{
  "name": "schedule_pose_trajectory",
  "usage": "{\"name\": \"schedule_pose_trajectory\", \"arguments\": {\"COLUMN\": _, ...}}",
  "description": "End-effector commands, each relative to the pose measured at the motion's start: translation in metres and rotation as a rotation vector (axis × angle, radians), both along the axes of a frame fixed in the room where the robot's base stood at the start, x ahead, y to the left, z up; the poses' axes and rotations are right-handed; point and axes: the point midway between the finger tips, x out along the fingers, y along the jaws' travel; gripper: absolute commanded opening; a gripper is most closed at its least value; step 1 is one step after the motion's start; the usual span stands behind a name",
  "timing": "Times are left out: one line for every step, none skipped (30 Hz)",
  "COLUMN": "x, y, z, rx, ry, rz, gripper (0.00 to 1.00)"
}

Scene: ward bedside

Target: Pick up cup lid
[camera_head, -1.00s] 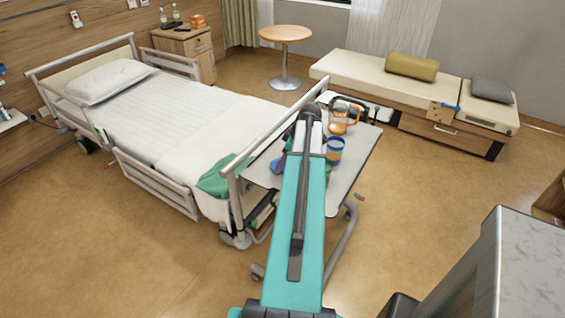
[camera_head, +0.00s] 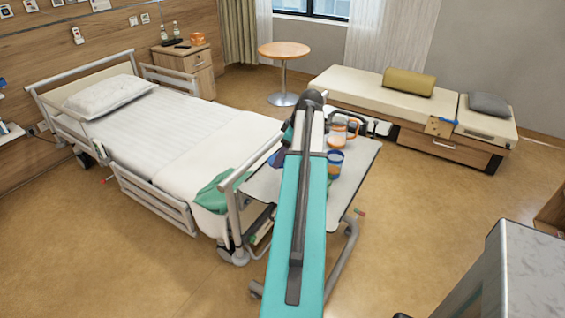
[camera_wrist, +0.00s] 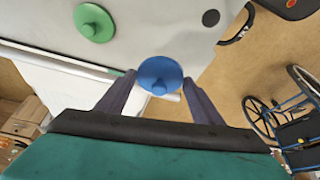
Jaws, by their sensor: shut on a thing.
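A blue cup lid (camera_wrist: 160,72), round with a small knob, is between the fingertips of my gripper (camera_wrist: 160,80) in the wrist view. The gripper is shut on the lid. A green lid (camera_wrist: 94,22) with a knob lies on the pale overbed table (camera_wrist: 150,22), apart from the gripper. In the head view my arm hides the gripper and part of the table (camera_head: 356,165). A blue cup (camera_head: 335,165) stands on the table to the right of my arm, with an orange-and-white mug (camera_head: 343,134) behind it.
The bed (camera_head: 165,135) with a green cloth (camera_head: 213,193) is left of the table. A padded bench (camera_head: 350,95) and a round table (camera_head: 284,52) stand behind. The wrist view shows a wheelchair (camera_wrist: 290,115) at right. Floor right of the table is clear.

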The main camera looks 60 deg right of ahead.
Motion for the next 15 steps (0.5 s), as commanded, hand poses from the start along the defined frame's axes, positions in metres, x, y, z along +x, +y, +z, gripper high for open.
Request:
{"name": "schedule_pose_trajectory", "arguments": {"x": 0.0001, "y": -0.0002, "z": 0.0022, "rx": 0.0, "ry": 0.0, "rz": 0.0, "gripper": 0.4}}
{"name": "schedule_pose_trajectory", "arguments": {"x": 0.0001, "y": -0.0002, "z": 0.0033, "rx": 0.0, "ry": 0.0, "rz": 0.0, "gripper": 0.4}}
{"name": "schedule_pose_trajectory", "arguments": {"x": 0.0001, "y": -0.0001, "z": 0.0043, "rx": 0.0, "ry": 0.0, "rz": 0.0, "gripper": 0.4}}
{"name": "schedule_pose_trajectory", "arguments": {"x": 0.0, "y": 0.0, "z": 0.0049, "rx": 0.0, "ry": 0.0, "rz": 0.0, "gripper": 0.4}}
{"name": "schedule_pose_trajectory", "arguments": {"x": -0.0001, "y": 0.0, "z": 0.0054, "rx": 0.0, "ry": 0.0, "rz": 0.0, "gripper": 0.4}}
{"name": "schedule_pose_trajectory", "arguments": {"x": 0.0, "y": 0.0, "z": 0.0057, "rx": 0.0, "ry": 0.0, "rz": 0.0, "gripper": 0.4}}
{"name": "schedule_pose_trajectory", "arguments": {"x": -0.0001, "y": 0.0001, "z": 0.0059, "rx": 0.0, "ry": 0.0, "rz": 0.0, "gripper": 0.4}}
{"name": "schedule_pose_trajectory", "arguments": {"x": -0.0001, "y": 0.0001, "z": 0.0059, "rx": 0.0, "ry": 0.0, "rz": 0.0, "gripper": 0.4}}
{"name": "schedule_pose_trajectory", "arguments": {"x": -0.0001, "y": 0.0001, "z": 0.006, "rx": 0.0, "ry": 0.0, "rz": 0.0, "gripper": 0.4}}
{"name": "schedule_pose_trajectory", "arguments": {"x": -0.0001, "y": 0.0001, "z": 0.0059, "rx": 0.0, "ry": 0.0, "rz": 0.0, "gripper": 0.4}}
{"name": "schedule_pose_trajectory", "arguments": {"x": -0.0001, "y": 0.0001, "z": 0.0059, "rx": 0.0, "ry": 0.0, "rz": 0.0, "gripper": 0.4}}
{"name": "schedule_pose_trajectory", "arguments": {"x": -0.0001, "y": 0.0, "z": 0.0059, "rx": 0.0, "ry": 0.0, "rz": 0.0, "gripper": 0.4}}
{"name": "schedule_pose_trajectory", "arguments": {"x": -0.0001, "y": 0.0, "z": 0.0059, "rx": 0.0, "ry": 0.0, "rz": 0.0, "gripper": 0.4}}
{"name": "schedule_pose_trajectory", "arguments": {"x": -0.0001, "y": 0.0001, "z": 0.0059, "rx": 0.0, "ry": 0.0, "rz": 0.0, "gripper": 0.4}}
{"name": "schedule_pose_trajectory", "arguments": {"x": -0.0002, "y": 0.0001, "z": 0.0059, "rx": 0.0, "ry": 0.0, "rz": 0.0, "gripper": 0.4}}
